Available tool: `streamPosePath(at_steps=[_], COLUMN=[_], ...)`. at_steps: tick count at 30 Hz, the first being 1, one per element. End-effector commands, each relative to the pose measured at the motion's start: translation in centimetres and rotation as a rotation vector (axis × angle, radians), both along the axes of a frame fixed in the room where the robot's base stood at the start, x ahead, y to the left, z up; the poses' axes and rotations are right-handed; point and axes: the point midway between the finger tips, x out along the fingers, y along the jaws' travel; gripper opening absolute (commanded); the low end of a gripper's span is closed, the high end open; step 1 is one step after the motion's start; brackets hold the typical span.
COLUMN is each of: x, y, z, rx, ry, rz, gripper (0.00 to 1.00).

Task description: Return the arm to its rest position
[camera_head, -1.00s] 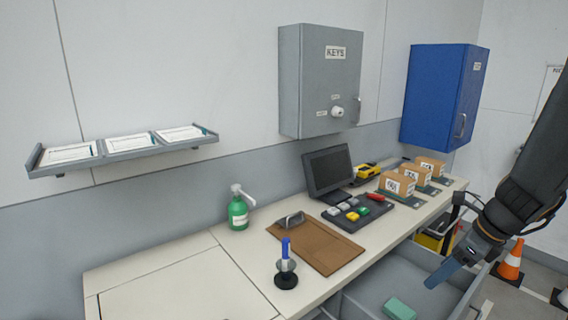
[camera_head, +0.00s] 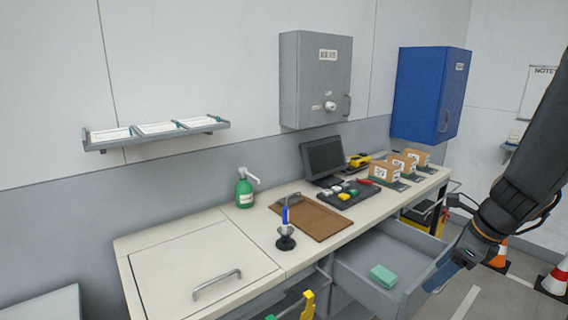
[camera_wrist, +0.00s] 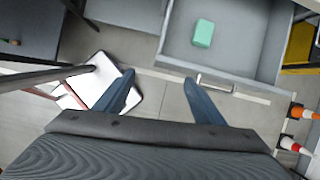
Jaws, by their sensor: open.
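My gripper (camera_head: 452,274) is at the right of the head view, in front of the open drawer. In the wrist view my gripper (camera_wrist: 165,98) shows two blue fingers spread apart with nothing between them. The grey drawer (camera_head: 413,300) is pulled out under the counter and also shows in the wrist view (camera_wrist: 270,62). A green block (camera_head: 383,276) lies inside it, and it shows in the wrist view (camera_wrist: 203,33) too. The gripper is beside the drawer and apart from the block.
The counter (camera_head: 222,231) carries a green pump bottle (camera_head: 244,192), a clipboard (camera_head: 318,222), a monitor (camera_head: 323,159) and several boxes. A grey key cabinet (camera_head: 310,85) and a blue cabinet (camera_head: 425,100) hang on the wall. Traffic cones (camera_head: 556,277) stand at right.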

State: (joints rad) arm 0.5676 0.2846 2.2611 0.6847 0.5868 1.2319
Motion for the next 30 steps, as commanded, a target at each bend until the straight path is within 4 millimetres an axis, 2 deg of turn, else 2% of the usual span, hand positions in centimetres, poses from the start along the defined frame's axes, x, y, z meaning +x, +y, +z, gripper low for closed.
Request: streamPosePath(at_steps=[8, 14, 17, 21, 24, 27, 30], x=[-0.8, -2.0, -3.0, -4.9, -6.2, -7.2, -7.7], y=[3.8, 7.4, 9.6, 13.2, 15.1, 16.3, 17.0], z=[-1.9, -3.8, -5.0, -7.3, -8.7, -9.6, -10.0], rx=[-0.102, -0.209, -0.274, -0.387, -0.456, -0.501, -0.525], ry=[-0.014, -0.036, -0.053, -0.095, -0.128, -0.154, -0.171], rz=[0.333, 0.719, 0.981, 1.489, 1.849, 2.112, 2.268], gripper=[0.63, 0.63, 0.63, 0.63, 0.63, 0.63, 0.63])
